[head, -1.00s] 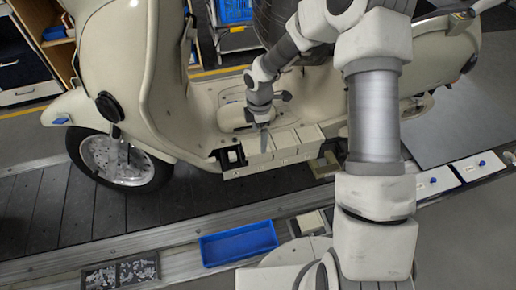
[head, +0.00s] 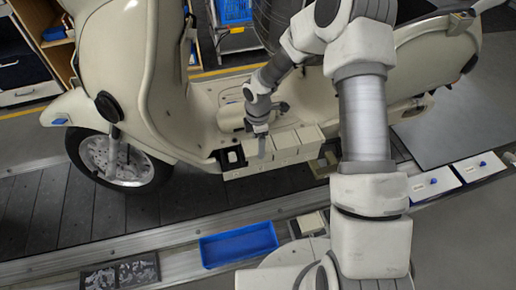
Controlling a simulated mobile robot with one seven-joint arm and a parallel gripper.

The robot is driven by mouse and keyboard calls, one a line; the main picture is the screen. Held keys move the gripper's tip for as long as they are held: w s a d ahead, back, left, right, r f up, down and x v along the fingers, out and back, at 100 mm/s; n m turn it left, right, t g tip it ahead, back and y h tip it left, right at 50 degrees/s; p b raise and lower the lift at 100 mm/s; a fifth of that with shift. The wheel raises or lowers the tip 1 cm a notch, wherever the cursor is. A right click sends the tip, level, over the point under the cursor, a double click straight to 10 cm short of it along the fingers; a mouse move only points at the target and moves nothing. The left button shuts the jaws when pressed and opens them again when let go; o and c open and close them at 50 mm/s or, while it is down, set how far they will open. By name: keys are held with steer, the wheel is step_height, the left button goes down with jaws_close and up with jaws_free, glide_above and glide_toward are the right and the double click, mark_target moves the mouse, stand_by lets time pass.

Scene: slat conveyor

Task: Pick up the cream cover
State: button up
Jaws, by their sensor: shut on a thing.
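The cream cover (head: 288,146) shows as a pale, block-like top in the row on the scooter's footboard, with seams across it. My gripper (head: 263,153) points down at the left part of this row and is shut on the cover. The fingers hide part of its left end. From this view I cannot tell whether the cover is clear of what lies under it.
A cream scooter (head: 135,60) stands on the dark slat conveyor (head: 45,208). A dark square opening (head: 230,157) lies left of the cover. A blue tray (head: 238,246) and a grey parts tray (head: 120,274) sit along the near rail. White cards (head: 433,183) lie at right.

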steer(key=shift+r, duration=0.15)
step_height(320, 180, up, 10)
steer(key=p, duration=0.1)
stand_by(0.4)
step_height(320, 180, up, 7)
steer(key=p, duration=0.6)
stand_by(0.4)
